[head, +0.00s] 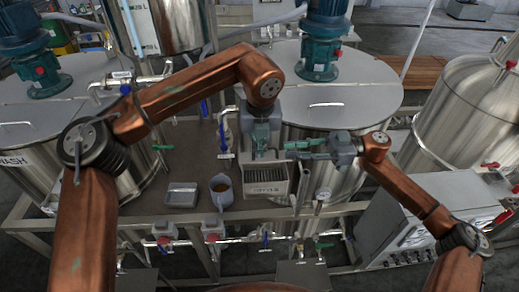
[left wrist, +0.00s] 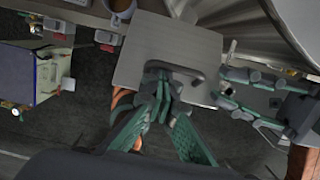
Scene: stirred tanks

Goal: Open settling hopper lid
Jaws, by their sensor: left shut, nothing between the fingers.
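The settling hopper (head: 268,188) is a pale grey box with a label on its front, standing at the bench's front edge. Its lid (left wrist: 150,45) shows in the left wrist view as a flat, square grey plate, with a bar handle (left wrist: 182,67) near the edge closest to my gripper. The lid looks closed. My left gripper (head: 261,153) points down over the hopper, shut and empty. In the left wrist view its green fingers (left wrist: 163,85) are at the handle; contact cannot be told. My right gripper (head: 290,150) comes from the right, open and empty, beside the hopper.
A small metal tray (head: 181,195) and a jug of brown liquid (head: 221,190) stand left of the hopper. Large steel tanks (head: 340,100) with motors stand behind. Valves and pipes (head: 225,135) rise close by. A control box (head: 415,225) is at the right.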

